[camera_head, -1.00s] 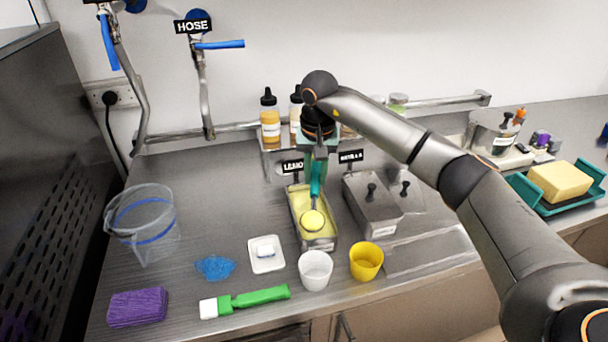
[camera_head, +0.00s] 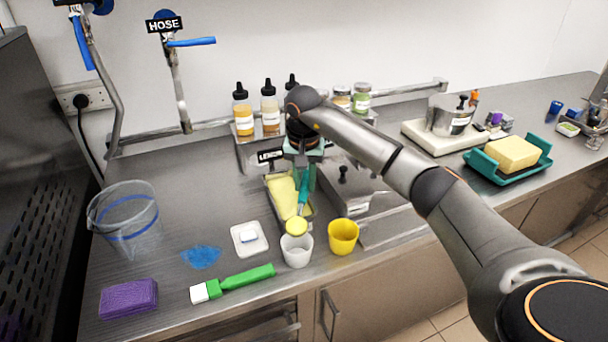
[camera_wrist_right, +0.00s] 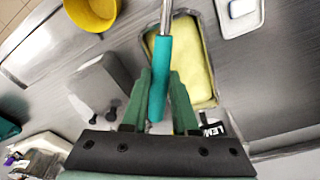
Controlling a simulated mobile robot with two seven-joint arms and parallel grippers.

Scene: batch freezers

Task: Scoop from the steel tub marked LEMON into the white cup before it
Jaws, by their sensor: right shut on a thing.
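The steel tub of pale yellow lemon ice (camera_head: 283,194) stands mid-counter, its LEMON sign (camera_head: 270,156) behind it partly covered. The white cup (camera_head: 297,255) stands upright before the tub. My right gripper (camera_wrist_right: 158,90) is shut on the teal handle of a scoop (camera_wrist_right: 157,93); the handle also shows in the head view (camera_head: 303,190). The scoop's head carries a yellow load (camera_head: 296,226) and is at the tub's front end, just above the cup's back rim. Whether it touches the cup cannot be told. The scoop's head is outside the wrist view. My left gripper is not in view.
A yellow cup (camera_head: 343,236) stands close right of the white cup. A lidded steel tub (camera_head: 352,185) is right of the lemon tub. A white dish (camera_head: 249,238), green-handled brush (camera_head: 235,283) and blue patch (camera_head: 201,257) lie left. Bottles (camera_head: 270,110) stand behind.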

